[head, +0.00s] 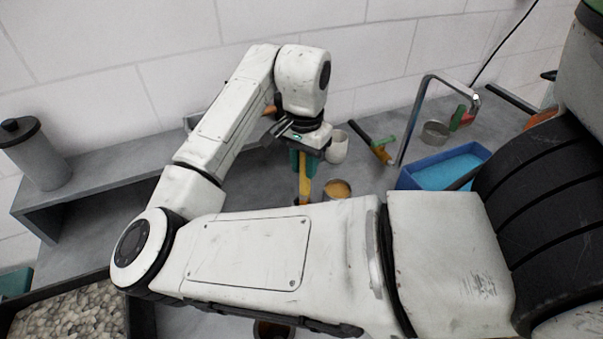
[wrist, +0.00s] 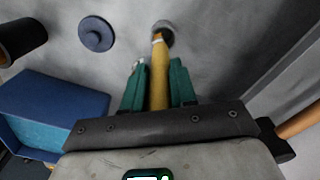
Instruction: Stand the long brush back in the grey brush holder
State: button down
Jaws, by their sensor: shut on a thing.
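My gripper (head: 304,172) has green fingers and points down over the grey worktop in the head view. It is shut on the long brush's yellow handle (head: 304,190). In the wrist view the handle (wrist: 159,75) runs between the green fingers (wrist: 155,88), away from the camera. Its far end has a pale band and meets a round grey part (wrist: 163,30); I cannot tell whether this is the brush's own end or the holder. I cannot clearly pick out the grey brush holder in the head view, where my arm hides much of the bench.
A tin with orange contents (head: 337,189) and a white mug (head: 337,147) stand close right of my gripper. Farther right are a metal arch (head: 407,120) and a blue tray (head: 408,178). A lidded grey canister (head: 38,160) stands on the left shelf. A blue disc (wrist: 96,34) shows in the wrist view.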

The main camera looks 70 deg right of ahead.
aim_at(302, 175)
jog(key=f, duration=0.1)
jog(key=f+p, duration=0.1)
jog(key=f, duration=0.1)
jog(key=shift+w, duration=0.35)
jog(key=shift+f, duration=0.55)
jog(key=c, duration=0.9)
grip_release()
notch_tip(302, 175, up, 12)
jog(key=shift+r+b, duration=0.15)
jog(key=shift+b, duration=0.5)
jog(key=shift+s, duration=0.1)
